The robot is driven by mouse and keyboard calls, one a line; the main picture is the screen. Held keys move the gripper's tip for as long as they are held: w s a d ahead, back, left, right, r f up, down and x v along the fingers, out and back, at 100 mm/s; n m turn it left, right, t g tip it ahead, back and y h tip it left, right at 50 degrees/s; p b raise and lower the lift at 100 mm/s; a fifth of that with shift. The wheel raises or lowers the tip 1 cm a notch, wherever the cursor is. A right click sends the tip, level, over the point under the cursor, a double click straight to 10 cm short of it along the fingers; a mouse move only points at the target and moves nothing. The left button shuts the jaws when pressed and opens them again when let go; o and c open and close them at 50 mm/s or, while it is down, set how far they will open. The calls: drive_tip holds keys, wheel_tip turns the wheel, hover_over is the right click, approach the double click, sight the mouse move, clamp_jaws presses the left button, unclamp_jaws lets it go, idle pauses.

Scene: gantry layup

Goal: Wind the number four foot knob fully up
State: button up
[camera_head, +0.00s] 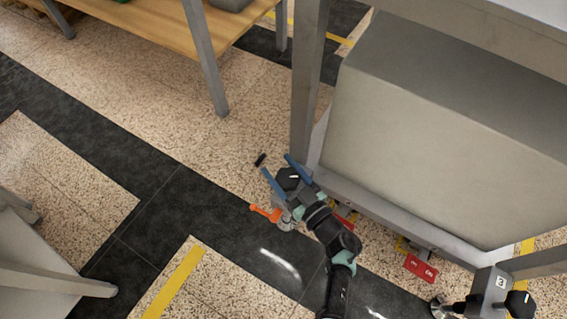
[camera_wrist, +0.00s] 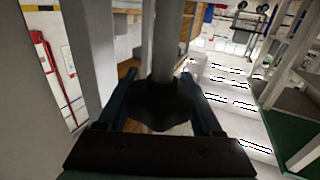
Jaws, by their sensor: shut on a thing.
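A black foot knob (camera_head: 288,178) sits low at the near left corner of the machine frame. My gripper (camera_head: 277,163) has its two blue fingers on either side of this knob and is shut on it. In the wrist view the dark, lobed knob (camera_wrist: 160,106) fills the space between the fingers, below a grey upright post (camera_wrist: 167,45). No number four marking shows, as my wrist and gripper cover much of this foot. An orange lever (camera_head: 264,212) sticks out to the left beside my wrist.
A grey block marked 3 (camera_head: 490,284) with a black knob (camera_head: 519,304) stands at lower right. Red tags (camera_head: 420,268) lie under the big grey machine body (camera_head: 440,140). Open floor lies left.

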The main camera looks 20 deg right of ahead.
drive_tip(key=n+y, duration=0.1)
drive_tip(key=g+y+b, duration=0.1)
drive_tip(key=n+y+b, duration=0.1)
drive_tip(key=shift+s+a+f+n+g+y, duration=0.1)
drive_tip(key=shift+a+f+n+g+y, duration=0.05)
drive_tip(key=shift+f+n+g+y, duration=0.2)
drive_tip(key=shift+s+a+r+n+g+y+b, duration=0.2)
drive_tip(key=shift+n+g+y+b, duration=0.5)
drive_tip(key=shift+y, duration=0.3)
drive_tip(key=shift+s+a+r+n+g+y+b, duration=0.1)
drive_tip(key=shift+a+n+g+y+b, duration=0.1)
drive_tip(key=shift+n+g+y+b, duration=0.5)
drive_tip(key=shift+a+n+y, duration=0.1)
drive_tip(key=shift+n+y, duration=0.15)
drive_tip(key=shift+y, duration=0.3)
drive_tip(key=o, duration=1.4)
drive_tip(key=shift+s+d+r, duration=0.1)
drive_tip(key=shift+s+d, duration=0.2)
drive_tip(key=shift+d, duration=0.15)
drive_tip(key=v, duration=1.2)
drive_tip(key=shift+a+p, duration=0.1)
drive_tip(key=shift+p, duration=0.3)
